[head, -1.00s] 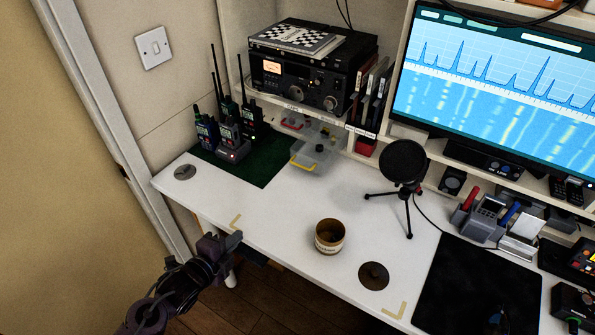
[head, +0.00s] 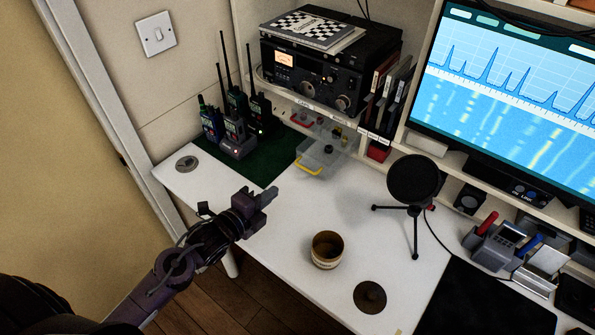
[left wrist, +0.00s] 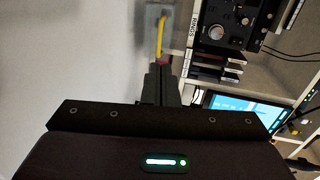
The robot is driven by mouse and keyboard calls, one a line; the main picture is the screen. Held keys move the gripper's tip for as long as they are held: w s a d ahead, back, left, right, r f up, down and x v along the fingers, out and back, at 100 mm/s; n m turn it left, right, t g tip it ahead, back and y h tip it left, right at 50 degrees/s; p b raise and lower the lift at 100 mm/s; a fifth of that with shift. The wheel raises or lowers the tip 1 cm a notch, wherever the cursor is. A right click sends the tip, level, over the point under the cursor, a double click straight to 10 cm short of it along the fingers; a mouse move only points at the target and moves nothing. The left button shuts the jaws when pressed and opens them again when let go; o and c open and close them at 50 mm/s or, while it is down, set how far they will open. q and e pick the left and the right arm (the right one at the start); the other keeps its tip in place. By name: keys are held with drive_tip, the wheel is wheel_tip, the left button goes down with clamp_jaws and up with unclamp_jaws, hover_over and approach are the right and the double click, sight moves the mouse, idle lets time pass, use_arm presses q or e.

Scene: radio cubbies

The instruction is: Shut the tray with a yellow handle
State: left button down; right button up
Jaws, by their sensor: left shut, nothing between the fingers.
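The clear tray (head: 322,154) with a yellow handle (head: 309,167) sticks out from the cubbies under the radio shelf, over the white desk. Its yellow handle also shows in the left wrist view (left wrist: 162,32), just beyond the fingertips. My left gripper (head: 270,193) is shut and empty above the desk's front part, in front of the tray and apart from it in the head view. In the left wrist view its closed fingers (left wrist: 160,72) point toward the handle; whether they touch cannot be told there. My right gripper is not in view.
A second tray with a red handle (head: 300,119) is behind the yellow one. Several walkie-talkies (head: 235,130) stand on a green mat (head: 270,165) at left. A brown cup (head: 327,250) and a microphone on a tripod (head: 413,180) stand to the right. Bare desk lies between.

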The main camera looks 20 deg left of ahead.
sight(303, 168)
use_arm(q)
drive_tip(key=x, duration=0.4)
drive_tip(key=shift+r, duration=0.15)
drive_tip(key=p+x, duration=0.1)
drive_tip(key=x, duration=0.5)
drive_tip(key=shift+x, duration=0.8)
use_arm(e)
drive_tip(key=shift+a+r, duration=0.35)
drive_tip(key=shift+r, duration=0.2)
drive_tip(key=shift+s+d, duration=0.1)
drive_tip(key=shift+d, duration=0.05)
use_arm(q)
drive_tip(key=shift+w, duration=0.1)
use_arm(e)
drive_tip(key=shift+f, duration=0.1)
